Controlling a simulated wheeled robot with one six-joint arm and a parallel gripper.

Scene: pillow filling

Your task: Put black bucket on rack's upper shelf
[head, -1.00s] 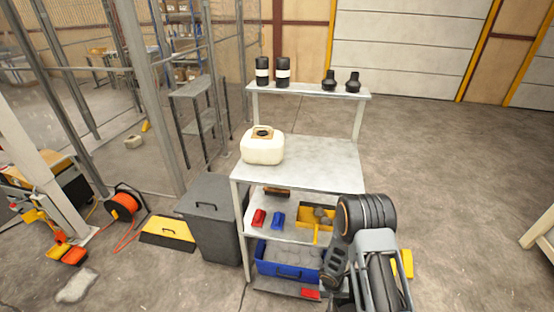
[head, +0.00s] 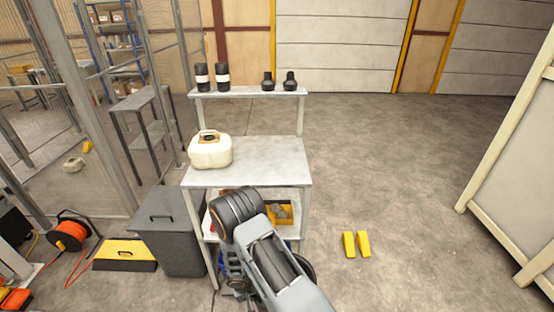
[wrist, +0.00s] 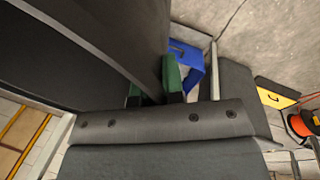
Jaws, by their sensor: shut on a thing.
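In the wrist view my gripper (wrist: 153,90) has green fingertips closed on the wall of a large black thing, which I take to be the black bucket (wrist: 95,35). It fills the upper left, and its full shape is cut off. In the head view my arm hides the gripper, and I cannot make out the bucket clearly. A grey metal shelf unit (head: 270,170) stands ahead, behind my arm. Its narrow upper shelf (head: 245,92) holds two black-and-white canisters (head: 202,78) and two small black bottles (head: 290,81). I cannot tell whether this unit is the task's rack.
A cream jerrycan (head: 210,152) sits on the worktop. A dark grey bin (head: 168,235) and a yellow-black ramp (head: 125,255) are to the left. A cream frame (head: 505,190) stands at the right.

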